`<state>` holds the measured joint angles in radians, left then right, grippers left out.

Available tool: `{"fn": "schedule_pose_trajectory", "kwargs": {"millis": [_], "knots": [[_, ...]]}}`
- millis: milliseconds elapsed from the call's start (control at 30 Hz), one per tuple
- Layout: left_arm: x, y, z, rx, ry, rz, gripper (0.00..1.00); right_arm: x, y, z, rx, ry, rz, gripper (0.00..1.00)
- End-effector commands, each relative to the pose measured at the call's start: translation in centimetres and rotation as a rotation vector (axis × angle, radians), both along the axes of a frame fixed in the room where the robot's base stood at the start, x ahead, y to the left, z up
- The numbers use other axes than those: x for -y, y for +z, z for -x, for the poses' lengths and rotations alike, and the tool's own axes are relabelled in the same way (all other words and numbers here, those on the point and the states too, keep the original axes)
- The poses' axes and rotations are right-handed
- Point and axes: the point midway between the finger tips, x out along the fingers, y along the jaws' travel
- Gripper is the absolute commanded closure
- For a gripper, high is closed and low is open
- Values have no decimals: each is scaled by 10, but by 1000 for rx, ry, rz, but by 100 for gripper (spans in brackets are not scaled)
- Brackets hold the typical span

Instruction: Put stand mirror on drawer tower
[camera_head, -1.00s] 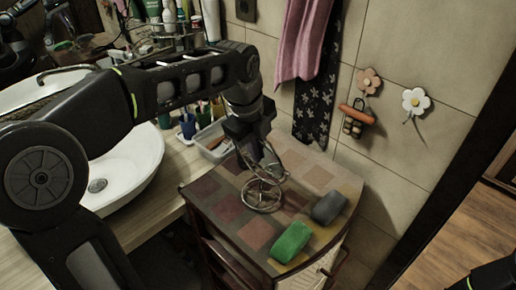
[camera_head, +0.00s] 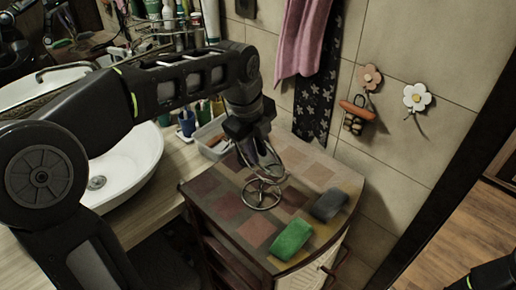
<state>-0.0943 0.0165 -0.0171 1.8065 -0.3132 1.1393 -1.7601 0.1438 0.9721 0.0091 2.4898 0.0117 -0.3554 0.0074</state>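The stand mirror (camera_head: 262,194) is a small metal piece with a round wire base. It stands on the tiled top of the drawer tower (camera_head: 226,206), left of the middle. My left gripper (camera_head: 262,168) is right at the mirror's upper part, over the tower top. The fingers and the mirror's upper part overlap in dark tones, so I cannot tell whether the fingers are closed on it. Only a dark part of my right arm (camera_head: 492,276) shows at the bottom right corner; its gripper is out of view.
A green sponge-like block (camera_head: 291,240) and a grey one (camera_head: 328,205) lie on the tower's right part. A white sink (camera_head: 130,165) and a tray (camera_head: 213,140) with small items are to the left. Towels (camera_head: 302,40) hang behind. Tiles between are bare.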

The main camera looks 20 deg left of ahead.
Motion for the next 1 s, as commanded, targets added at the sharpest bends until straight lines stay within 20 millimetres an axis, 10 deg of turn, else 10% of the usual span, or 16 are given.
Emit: {"fn": "schedule_pose_trajectory", "kwargs": {"millis": [467,1000], "knots": [[0,1,0,-1,0,0,65,-1,1,-2,4,1,-2,64],[-5,72,15,1,0,0,65,-1,-6,-2,7,2,-4,64]]}}
